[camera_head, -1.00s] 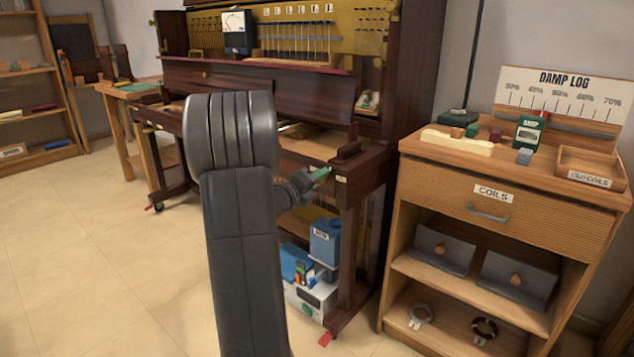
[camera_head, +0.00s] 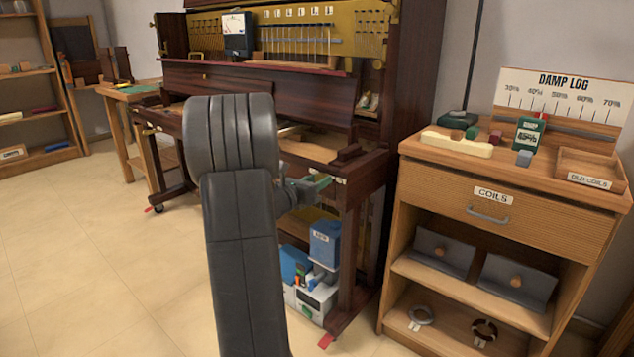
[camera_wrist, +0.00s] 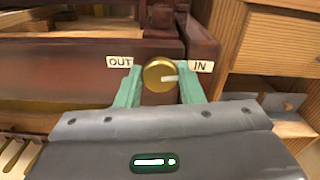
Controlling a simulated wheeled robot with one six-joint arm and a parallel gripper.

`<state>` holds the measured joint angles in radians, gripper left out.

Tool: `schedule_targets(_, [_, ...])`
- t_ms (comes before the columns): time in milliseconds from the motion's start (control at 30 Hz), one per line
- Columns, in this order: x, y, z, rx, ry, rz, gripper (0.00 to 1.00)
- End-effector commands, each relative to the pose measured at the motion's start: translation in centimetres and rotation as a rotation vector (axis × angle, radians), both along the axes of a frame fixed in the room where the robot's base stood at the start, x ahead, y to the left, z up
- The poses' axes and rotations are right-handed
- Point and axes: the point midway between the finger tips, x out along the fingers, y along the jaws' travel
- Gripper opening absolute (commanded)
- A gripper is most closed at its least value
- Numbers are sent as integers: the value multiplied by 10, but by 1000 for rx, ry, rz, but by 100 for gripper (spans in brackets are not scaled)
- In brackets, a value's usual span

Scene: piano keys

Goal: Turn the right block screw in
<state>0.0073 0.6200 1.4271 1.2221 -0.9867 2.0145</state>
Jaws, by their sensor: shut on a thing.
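The right block screw (camera_wrist: 160,75) is a round brass knob on the front of the dark wooden block (camera_wrist: 160,45) at the piano's right end. Its white mark points right, toward the IN label (camera_wrist: 201,66); the OUT label (camera_wrist: 120,62) is on the left. My gripper (camera_head: 321,182) is at the piano's right front corner. In the wrist view its green fingers are on both sides of the knob, shut on it. My arm hides part of the piano front in the head view.
A wooden cabinet (camera_head: 490,232) labelled COILS stands close to the right of the piano. On it are a damp log board (camera_head: 560,98) and a green meter (camera_head: 529,135). Blue and white units (camera_head: 325,240) sit under the keyboard. The floor at left is clear.

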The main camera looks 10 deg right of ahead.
Motion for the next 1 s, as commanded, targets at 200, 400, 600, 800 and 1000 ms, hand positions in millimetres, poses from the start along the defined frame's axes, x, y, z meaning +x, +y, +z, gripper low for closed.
schedule_targets(200, [-1, 0, -2, 63, -76, -1, 12])
schedule_targets(400, [-1, 0, -2, 90, -110, -1, 12])
schedule_targets(600, [-1, 0, -2, 97, -120, -1, 12])
schedule_targets(800, [-1, 0, -2, 98, -119, -1, 12])
schedule_targets(1000, [0, 0, -2, 96, -119, -1, 56])
